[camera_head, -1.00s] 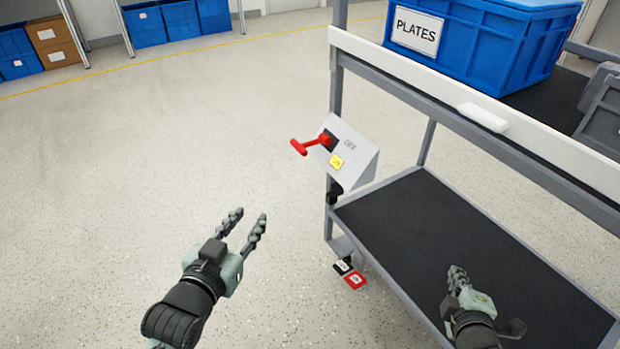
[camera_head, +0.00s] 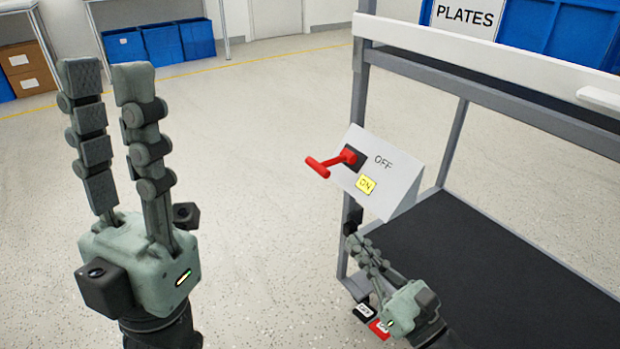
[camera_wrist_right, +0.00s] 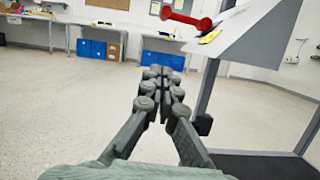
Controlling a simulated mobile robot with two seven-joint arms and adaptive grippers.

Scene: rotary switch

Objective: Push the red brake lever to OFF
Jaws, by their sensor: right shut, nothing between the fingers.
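The red brake lever (camera_head: 330,163) sticks out to the left from a grey sloped panel (camera_head: 384,190) on the cart's post. The panel has the word OFF at upper right and a yellow ON label (camera_head: 366,184) below the lever. In the right wrist view the lever (camera_wrist_right: 186,18) is at the top, above and beyond the fingers. My right gripper (camera_head: 358,245) is shut and empty, below the panel and apart from the lever. It also shows in the right wrist view (camera_wrist_right: 160,75). My left gripper (camera_head: 105,80) is raised at the left, fingers apart, open and empty, far from the lever.
The cart's dark lower shelf (camera_head: 470,255) lies right of the panel, under a grey and white upper rail (camera_head: 470,45). Red and black pedals (camera_head: 378,328) sit low by the post. A blue PLATES bin (camera_head: 545,25) is on top. The floor at left is clear.

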